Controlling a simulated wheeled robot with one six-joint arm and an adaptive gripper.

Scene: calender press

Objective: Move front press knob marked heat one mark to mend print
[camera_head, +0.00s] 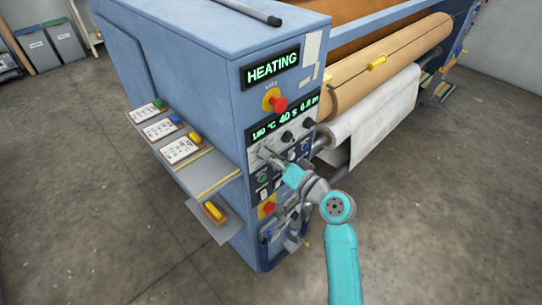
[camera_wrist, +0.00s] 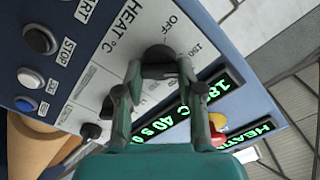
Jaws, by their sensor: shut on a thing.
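The front panel of the press (camera_head: 258,143) is light grey with dark knobs. The heat knob (camera_wrist: 160,55) is black and round, beside the printed words HEAT °C and OFF in the wrist view. My gripper (camera_wrist: 161,70) has one finger on each side of this knob and is shut on it. In the head view my gripper (camera_head: 268,157) is at the left of the knob row and hides the heat knob. The knob's pointer and most scale marks cannot be made out. The green display (camera_head: 284,121) reads 180 °C, 40 s and what looks like 0.8 m.
Two other dark knobs (camera_head: 287,137) (camera_head: 308,124) sit to the right. A red emergency button (camera_head: 278,104) is above the display, under a HEATING sign (camera_head: 272,67). A side shelf (camera_head: 208,172) holds several cards. Rollers (camera_head: 390,65) stand at the right.

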